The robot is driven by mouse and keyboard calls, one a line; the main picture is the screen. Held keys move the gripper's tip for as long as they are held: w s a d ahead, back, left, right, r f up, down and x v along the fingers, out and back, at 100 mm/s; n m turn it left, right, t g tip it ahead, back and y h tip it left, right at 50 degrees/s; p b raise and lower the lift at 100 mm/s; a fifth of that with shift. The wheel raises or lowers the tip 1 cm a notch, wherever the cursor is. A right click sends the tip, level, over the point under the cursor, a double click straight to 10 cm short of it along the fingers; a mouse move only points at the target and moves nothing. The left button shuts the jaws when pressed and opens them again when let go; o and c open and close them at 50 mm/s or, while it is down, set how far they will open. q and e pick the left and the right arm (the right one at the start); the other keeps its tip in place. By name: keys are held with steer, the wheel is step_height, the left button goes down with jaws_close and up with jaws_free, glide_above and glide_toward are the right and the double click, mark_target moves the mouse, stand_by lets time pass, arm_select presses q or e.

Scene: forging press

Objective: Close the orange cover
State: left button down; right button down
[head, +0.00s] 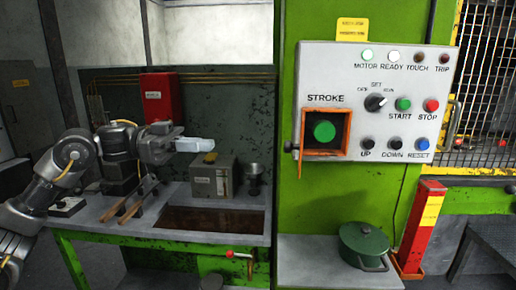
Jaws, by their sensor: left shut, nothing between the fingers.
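The orange cover (301,150) is at the left side of the orange box frame (347,112) on the grey control panel. It stands swung open and shows nearly edge-on, as a thin strip with a dark knob (288,147) on its left. The large green STROKE button (324,131) is exposed inside the frame. My left gripper (208,145) is shut and empty, left of the cover and apart from it, pointing right at about the knob's height. My right gripper is not in view.
A workbench (185,239) with tongs, a grey box (213,180) and a dark sunken tray stands below my left arm. A red box (160,98) is behind it. A green pot (363,246) sits on a ledge below the panel, beside a red post (420,228).

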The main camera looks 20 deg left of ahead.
arm_select(q)
steer(key=p+x, duration=0.4)
steer(key=x, duration=1)
steer(key=shift+p, duration=0.4)
steer(key=shift+r, duration=0.1)
